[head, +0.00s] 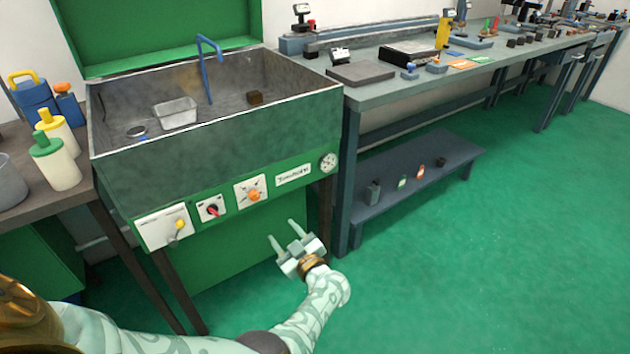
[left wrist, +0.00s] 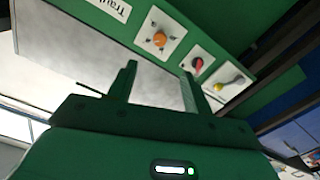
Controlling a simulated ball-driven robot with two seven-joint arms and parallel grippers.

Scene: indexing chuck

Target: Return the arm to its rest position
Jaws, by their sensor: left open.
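My left gripper (head: 284,237) is in front of the green parts washer's front panel, low and toward its right side. Its two fingers are apart with nothing between them. In the left wrist view the open fingers (left wrist: 160,85) point toward the washer, with empty space between them. The washer's orange knob (head: 254,195) shows on the front panel, and it also shows in the left wrist view (left wrist: 159,39). My left arm reaches in from the lower left. My right gripper is not in view.
The washer basin (head: 230,129) holds a tray (head: 176,112) and a blue spout (head: 208,70). A red switch (head: 212,209) and a yellow knob (head: 180,225) sit on its panel. A long workbench (head: 400,91) and low shelf (head: 420,171) stand right. Green floor (head: 510,250) is clear at right.

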